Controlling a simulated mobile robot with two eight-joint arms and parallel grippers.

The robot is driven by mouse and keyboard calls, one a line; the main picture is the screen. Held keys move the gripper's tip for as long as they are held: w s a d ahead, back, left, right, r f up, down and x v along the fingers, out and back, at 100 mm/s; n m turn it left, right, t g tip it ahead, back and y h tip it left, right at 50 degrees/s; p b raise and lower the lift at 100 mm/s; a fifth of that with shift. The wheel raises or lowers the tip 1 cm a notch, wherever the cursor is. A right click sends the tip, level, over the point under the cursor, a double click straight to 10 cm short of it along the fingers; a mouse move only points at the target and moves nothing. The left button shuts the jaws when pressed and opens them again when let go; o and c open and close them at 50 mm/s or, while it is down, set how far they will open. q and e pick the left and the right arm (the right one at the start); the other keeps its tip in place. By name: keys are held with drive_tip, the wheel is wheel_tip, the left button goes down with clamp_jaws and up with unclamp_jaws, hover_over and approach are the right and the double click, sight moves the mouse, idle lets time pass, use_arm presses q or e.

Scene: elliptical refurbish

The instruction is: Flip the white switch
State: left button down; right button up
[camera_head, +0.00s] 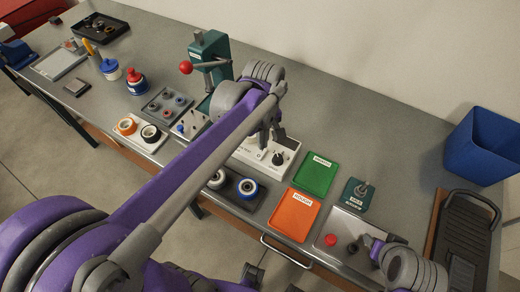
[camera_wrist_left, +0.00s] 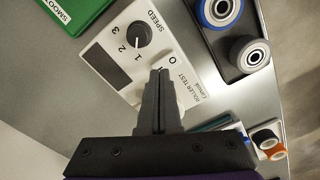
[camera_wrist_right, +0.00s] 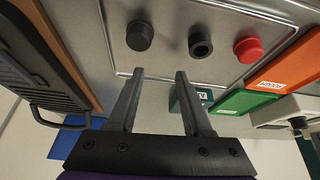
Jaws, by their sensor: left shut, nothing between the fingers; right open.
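The white roller test panel (camera_head: 252,156) lies on the bench, partly hidden by my left arm in the head view. In the left wrist view this panel (camera_wrist_left: 122,75) shows a black speed knob (camera_wrist_left: 138,36) marked 0 to 3. My left gripper (camera_wrist_left: 159,72) is shut and empty, its fingertips over the panel near the 0 mark; I cannot tell if they touch it. The white switch is not clearly seen; the fingers may hide it. My right gripper (camera_wrist_right: 159,75) is open and empty, near a metal plate (camera_wrist_right: 170,65) with buttons.
A green tray (camera_head: 315,174) and an orange tray (camera_head: 294,214) lie right of the panel. Rollers (camera_head: 247,188) sit in front of it. A green press (camera_head: 212,55) with a red ball handle stands behind. A blue bin (camera_head: 480,145) is at the far right.

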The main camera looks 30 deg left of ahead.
drive_tip(key=shift+w+r+p, duration=0.3)
drive_tip(key=shift+r+p, duration=0.15)
drive_tip(key=shift+r, duration=0.25)
drive_tip(key=shift+w+r+p, duration=0.25)
drive_tip(key=shift+r+p, duration=0.15)
drive_tip(key=shift+r, duration=0.3)
drive_tip(key=shift+w+r+p, duration=0.3)
drive_tip(key=shift+r+p, duration=0.15)
drive_tip(key=shift+r, duration=0.25)
use_arm(q)
wheel_tip(320, 180, up, 5)
drive_tip(key=shift+r, duration=0.1)
drive_tip(key=s+f+m+t, duration=0.1)
drive_tip(key=s+m, duration=0.2)
drive_tip(key=s+f+m+t, duration=0.2)
drive_tip(key=s+m, duration=0.1)
drive_tip(key=s+d+f+m+t, duration=0.1)
drive_tip(key=s+f+m+t, duration=0.1)
drive_tip(key=s+m, duration=0.1)
drive_tip(key=shift+s+f+m, duration=0.1)
drive_tip(key=shift+s+m, duration=0.25)
drive_tip(key=shift+m, duration=0.15)
use_arm(e)
drive_tip(key=shift+s, duration=0.1)
use_arm(q)
drive_tip(key=shift+s+d+f+m+t, duration=0.1)
drive_tip(key=shift+s+f+m+t, duration=0.15)
drive_tip(key=shift+m+t, duration=0.2)
drive_tip(key=shift+w, duration=0.1)
